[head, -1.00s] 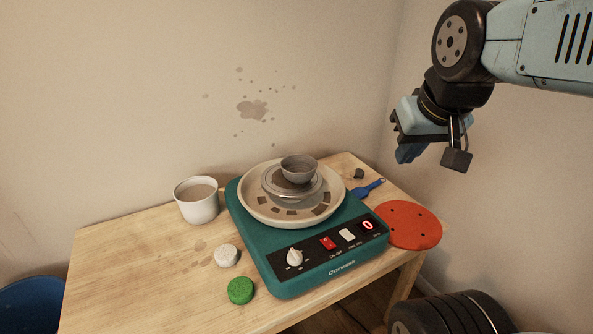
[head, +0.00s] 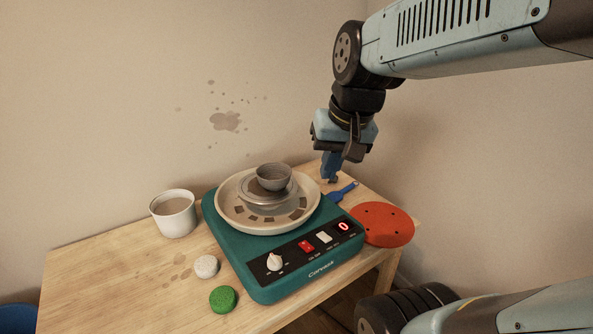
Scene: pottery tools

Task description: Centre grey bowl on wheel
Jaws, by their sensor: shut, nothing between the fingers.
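The small grey bowl (head: 274,178) stands upright on the round grey wheel head (head: 245,193) and looks a little off-centre, towards the back right. The wheel head sits inside a cream splash pan (head: 232,212) on the green wheel housing (head: 228,243). My gripper (head: 332,178) hangs pointing down to the right of the bowl, behind the wheel's back right side. Its blue fingers are shut and empty, apart from the bowl. The display (head: 344,227) reads 0.
A white cup (head: 174,222) stands left of the wheel. A white lump (head: 206,266) and a green round piece (head: 223,299) lie at front left. A blue-handled tool (head: 343,192) lies beneath my gripper, and a red disc (head: 385,225) overhangs the right table edge.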

